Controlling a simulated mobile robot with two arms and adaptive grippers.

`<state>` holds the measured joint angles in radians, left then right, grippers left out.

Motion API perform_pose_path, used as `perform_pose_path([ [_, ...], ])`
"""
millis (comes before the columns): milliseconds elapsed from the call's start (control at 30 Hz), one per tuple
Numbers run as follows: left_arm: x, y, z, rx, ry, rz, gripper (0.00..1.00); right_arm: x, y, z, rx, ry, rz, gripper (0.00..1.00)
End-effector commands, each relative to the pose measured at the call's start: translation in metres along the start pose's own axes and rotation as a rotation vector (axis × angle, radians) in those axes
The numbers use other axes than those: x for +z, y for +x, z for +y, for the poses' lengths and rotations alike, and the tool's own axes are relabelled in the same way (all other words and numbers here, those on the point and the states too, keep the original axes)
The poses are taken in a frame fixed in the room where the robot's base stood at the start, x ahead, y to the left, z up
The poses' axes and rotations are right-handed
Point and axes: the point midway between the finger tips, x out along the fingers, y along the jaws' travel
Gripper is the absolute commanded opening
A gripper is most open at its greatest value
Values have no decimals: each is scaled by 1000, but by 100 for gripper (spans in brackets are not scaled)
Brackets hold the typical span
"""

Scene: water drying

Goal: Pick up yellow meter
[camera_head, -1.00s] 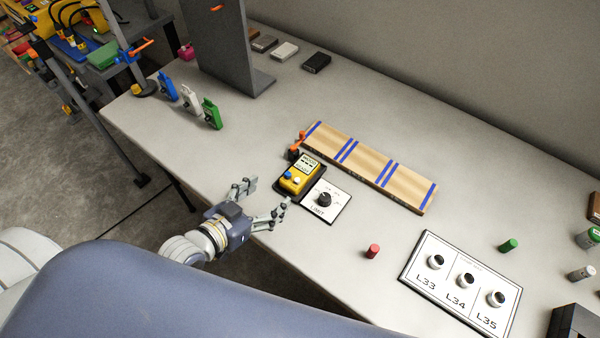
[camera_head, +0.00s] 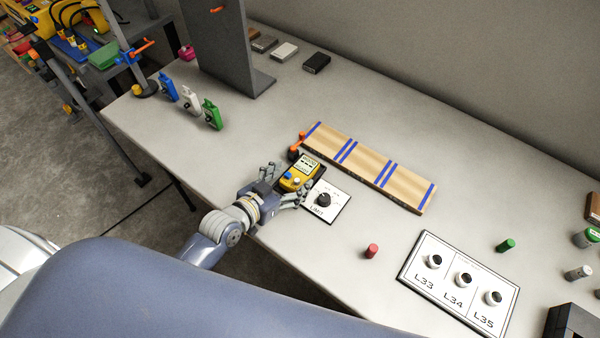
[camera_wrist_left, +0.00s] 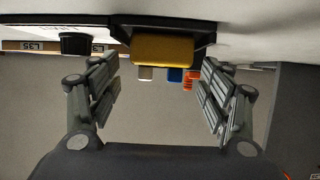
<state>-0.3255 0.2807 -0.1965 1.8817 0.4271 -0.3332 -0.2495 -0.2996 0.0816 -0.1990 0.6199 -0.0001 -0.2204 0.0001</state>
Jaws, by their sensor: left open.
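The yellow meter (camera_head: 300,174) lies in a dark holder on the table, with a small display and white and blue knobs on its face. In the left wrist view the yellow meter (camera_wrist_left: 163,50) shows end-on at the top, between and beyond the fingers. My left gripper (camera_head: 284,186) is open at the meter's near end, its fingers to either side of that end. The left wrist view shows the open fingers of this gripper (camera_wrist_left: 160,95) with nothing held between them. I cannot tell whether either finger touches the meter. My right gripper is not in view.
A white panel with a black dial (camera_head: 324,200) sits right beside the meter. A wooden board with blue stripes (camera_head: 372,167) lies behind. A red cylinder (camera_head: 371,251) and the L33–L35 panel (camera_head: 425,283) are to the right.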

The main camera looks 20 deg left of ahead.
Motion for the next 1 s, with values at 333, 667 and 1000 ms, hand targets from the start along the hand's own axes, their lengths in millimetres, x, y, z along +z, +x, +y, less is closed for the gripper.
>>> perform_pose_path([
  [333,0,0,0,0,0,0,31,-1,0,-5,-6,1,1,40],
  [667,-1,0,0,-1,0,3,16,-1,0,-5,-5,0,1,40],
  [1000,-18,-7,0,0,1,5,16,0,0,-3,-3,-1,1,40],
])
